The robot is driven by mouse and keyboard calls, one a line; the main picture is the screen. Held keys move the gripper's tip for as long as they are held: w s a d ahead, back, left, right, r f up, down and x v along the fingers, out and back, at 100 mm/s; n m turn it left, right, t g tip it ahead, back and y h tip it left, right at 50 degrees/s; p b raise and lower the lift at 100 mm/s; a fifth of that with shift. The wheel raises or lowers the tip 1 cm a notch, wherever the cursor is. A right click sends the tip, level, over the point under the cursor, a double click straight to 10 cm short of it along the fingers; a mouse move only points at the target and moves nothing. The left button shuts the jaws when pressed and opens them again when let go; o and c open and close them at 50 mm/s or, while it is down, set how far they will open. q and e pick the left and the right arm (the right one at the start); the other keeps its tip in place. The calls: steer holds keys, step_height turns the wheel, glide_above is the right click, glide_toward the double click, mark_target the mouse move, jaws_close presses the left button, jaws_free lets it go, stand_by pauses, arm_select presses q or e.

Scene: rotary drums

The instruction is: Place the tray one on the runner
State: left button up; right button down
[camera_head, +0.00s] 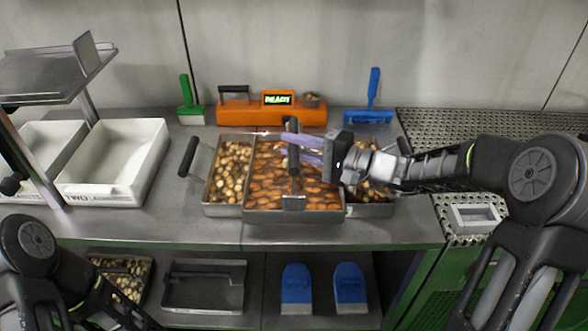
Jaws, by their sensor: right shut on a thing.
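A metal tray (293,215) filled with orange-brown nuts is at the middle of the steel counter. Its upright black handle (293,160) stands over the nuts. My right gripper (308,150), with purple fingers, comes in from the right and is shut on this handle. The tray overlaps metal trays of paler nuts, one part at its left (228,172) and one at its right (370,208). I cannot tell whether it rests on them or hangs just above. My left arm shows at the lower left, its gripper out of view. I cannot identify the runner for certain.
An orange scale (235,112) reading READY stands behind, between a green brush (190,112) and a blue one (368,115). White bins (120,160) and a metal stand (50,80) are left. A perforated surface (450,125) lies right. The lower shelf holds trays (205,298) and blue scoops (296,290).

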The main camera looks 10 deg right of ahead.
steer(key=shift+r+b, duration=0.3)
steer(key=shift+r, duration=4.85)
